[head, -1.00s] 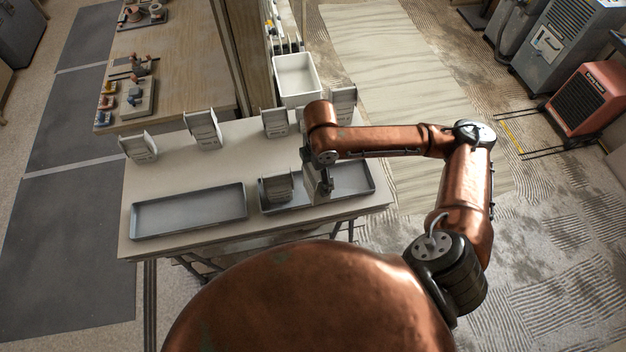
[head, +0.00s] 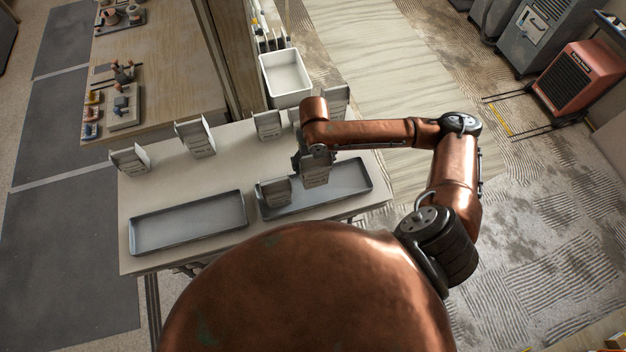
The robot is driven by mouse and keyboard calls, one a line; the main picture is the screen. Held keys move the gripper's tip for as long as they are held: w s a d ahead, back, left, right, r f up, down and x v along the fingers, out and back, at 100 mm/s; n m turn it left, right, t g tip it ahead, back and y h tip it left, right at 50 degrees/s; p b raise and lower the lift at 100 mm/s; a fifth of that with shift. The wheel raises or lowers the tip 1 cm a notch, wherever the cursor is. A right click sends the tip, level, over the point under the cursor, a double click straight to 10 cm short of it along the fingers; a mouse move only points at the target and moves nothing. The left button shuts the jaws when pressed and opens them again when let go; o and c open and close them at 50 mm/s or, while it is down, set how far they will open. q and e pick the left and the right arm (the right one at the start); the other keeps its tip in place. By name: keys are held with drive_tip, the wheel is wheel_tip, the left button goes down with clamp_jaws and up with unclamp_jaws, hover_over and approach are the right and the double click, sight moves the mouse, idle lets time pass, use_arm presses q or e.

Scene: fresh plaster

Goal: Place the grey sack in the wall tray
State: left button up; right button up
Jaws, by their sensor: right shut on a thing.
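My right gripper (head: 307,160) is shut on a pale grey sack (head: 316,173) with dark lines on its face. It holds the sack over the right-hand shallow grey tray (head: 350,178); the arm hides part of the gripper. A similar grey sack (head: 273,192) stands in the left part of that tray. The left-hand grey tray (head: 188,224) is empty. The picture does not show which of the two is the wall tray. My left gripper is out of view.
Similar grey pieces stand along the table's back: at far left (head: 130,158), left of centre (head: 195,138), in the middle (head: 267,125), and partly behind my arm (head: 336,101). A white bin (head: 286,78) stands beyond the table (head: 165,185). The middle of the tabletop is clear.

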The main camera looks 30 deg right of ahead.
sight(314, 176)
drive_tip(key=shift+f, duration=4)
drive_tip(key=shift+f, duration=0.15)
drive_tip(key=o, duration=2.1)
wheel_tip(314, 176, up, 12)
drive_tip(key=shift+r, duration=0.1)
